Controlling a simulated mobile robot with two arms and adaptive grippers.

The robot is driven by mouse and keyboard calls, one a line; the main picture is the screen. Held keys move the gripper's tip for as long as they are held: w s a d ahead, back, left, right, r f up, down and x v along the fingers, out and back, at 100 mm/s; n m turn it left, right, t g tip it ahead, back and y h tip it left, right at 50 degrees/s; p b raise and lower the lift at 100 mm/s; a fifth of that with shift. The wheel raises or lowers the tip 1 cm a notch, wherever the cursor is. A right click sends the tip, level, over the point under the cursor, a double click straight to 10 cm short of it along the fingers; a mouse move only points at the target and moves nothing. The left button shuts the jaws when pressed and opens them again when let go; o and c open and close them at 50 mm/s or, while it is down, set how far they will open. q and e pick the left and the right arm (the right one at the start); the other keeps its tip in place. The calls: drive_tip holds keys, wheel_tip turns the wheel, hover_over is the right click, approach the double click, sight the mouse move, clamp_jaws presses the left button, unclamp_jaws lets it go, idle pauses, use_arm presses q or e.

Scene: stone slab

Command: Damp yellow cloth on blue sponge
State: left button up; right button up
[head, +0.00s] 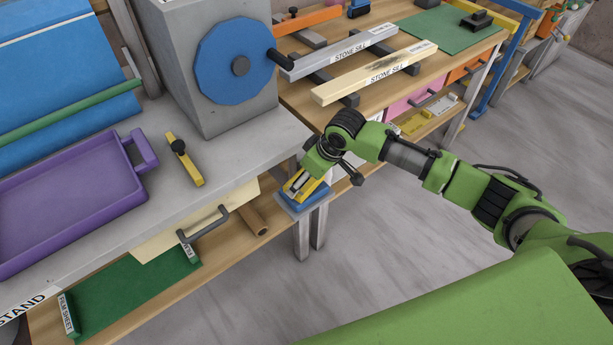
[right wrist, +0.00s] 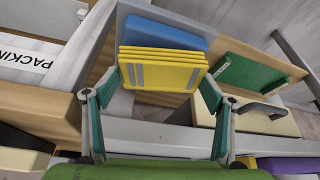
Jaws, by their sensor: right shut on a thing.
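The yellow cloth (right wrist: 160,68), a folded stack with grey stripes, is between the fingers of my right gripper (right wrist: 160,82), which is shut on it. In the head view the cloth (head: 296,186) is partly hidden by my right gripper (head: 312,176). The blue sponge (right wrist: 165,32) shows just beyond the cloth in the right wrist view. In the head view the blue sponge (head: 314,200) shows below the cloth, near the grey bench legs. I cannot tell whether cloth and sponge touch. My left gripper is not in view.
A grey bench carries a purple tray (head: 125,195), a yellow-and-black tool (head: 186,160) and a grey block with a blue disc (head: 222,65). An open drawer (head: 165,240) juts out nearby. A wooden bench holds long sills (head: 372,72). The floor at right is clear.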

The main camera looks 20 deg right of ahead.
drive_tip(key=shift+s+f, duration=0.1)
drive_tip(key=shift+f, duration=0.5)
idle(0.9)
drive_tip(key=shift+r, duration=0.1)
wheel_tip(320, 180, up, 7)
drive_tip(key=p, duration=0.8)
idle(0.4)
idle(0.4)
